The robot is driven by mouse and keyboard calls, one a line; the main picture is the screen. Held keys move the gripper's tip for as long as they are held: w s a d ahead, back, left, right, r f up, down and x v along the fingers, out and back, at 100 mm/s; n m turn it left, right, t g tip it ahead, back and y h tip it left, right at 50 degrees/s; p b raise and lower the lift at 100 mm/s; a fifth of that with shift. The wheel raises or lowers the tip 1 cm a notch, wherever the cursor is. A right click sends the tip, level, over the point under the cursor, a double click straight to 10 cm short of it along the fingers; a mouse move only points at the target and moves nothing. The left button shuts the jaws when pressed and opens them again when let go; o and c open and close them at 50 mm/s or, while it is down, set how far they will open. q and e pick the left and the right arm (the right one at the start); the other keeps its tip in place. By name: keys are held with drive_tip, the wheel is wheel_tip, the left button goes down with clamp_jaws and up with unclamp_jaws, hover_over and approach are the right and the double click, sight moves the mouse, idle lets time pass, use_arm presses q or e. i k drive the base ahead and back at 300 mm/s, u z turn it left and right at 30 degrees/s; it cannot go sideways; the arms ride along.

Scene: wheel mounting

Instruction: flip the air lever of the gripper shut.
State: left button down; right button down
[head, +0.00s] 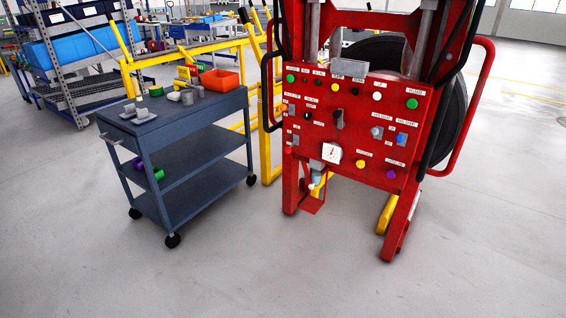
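A red machine with a control panel (312,137) stands right of centre. The panel carries several coloured buttons, small labels and switches. A black lever-like handle (339,118) sits near the panel's middle; its exact position is too small to read. A smaller black knob (307,116) is to its left. I cannot tell from the labels which control is the air lever. A white gauge (331,153) is at the panel's lower edge, with a grey-blue fitting (316,178) below it. Neither of my grippers is in view.
A dark blue cart (185,120) with an orange bin (220,80) and small metal parts stands left of the machine. Yellow rails (266,150) stand between them. A large black wheel (455,120) is behind the panel. Red side handles (478,100) stick out. The front floor is clear.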

sight(288, 150)
drive_tip(key=z, duration=0.65)
drive_tip(key=i, duration=0.85)
drive_tip(key=z, duration=0.3)
